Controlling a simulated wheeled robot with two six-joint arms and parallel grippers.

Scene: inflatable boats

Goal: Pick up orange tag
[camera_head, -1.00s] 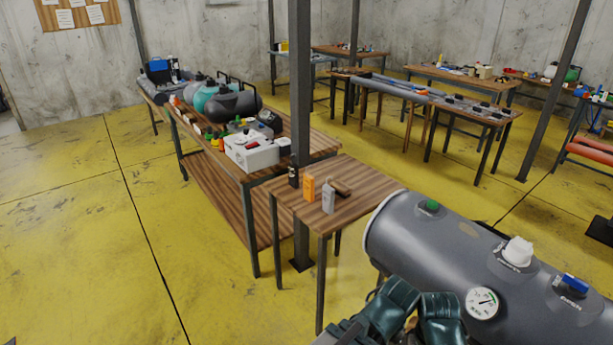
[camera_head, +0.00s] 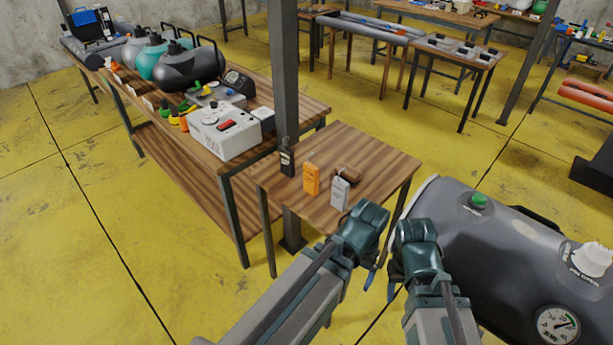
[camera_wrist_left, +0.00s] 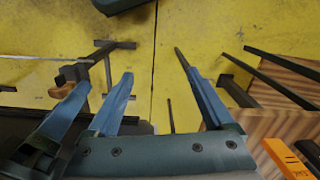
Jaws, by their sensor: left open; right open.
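The orange tag (camera_head: 311,179) stands upright on a small wooden table, between a black tag (camera_head: 288,162) and a grey tag (camera_head: 340,193). In the left wrist view, an orange block (camera_wrist_left: 284,157), which looks like this tag, is at the lower right corner, partly cut off. My left gripper (camera_head: 371,275) is open and empty, off the table's front right corner, to the right of the orange tag. My right gripper (camera_head: 393,285) is open beside it, near the grey cylinder; its fingers are partly hidden.
A long workbench (camera_head: 305,107) with a white device (camera_head: 225,132) is to the left. A large grey cylinder (camera_head: 500,250) lies at the right.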

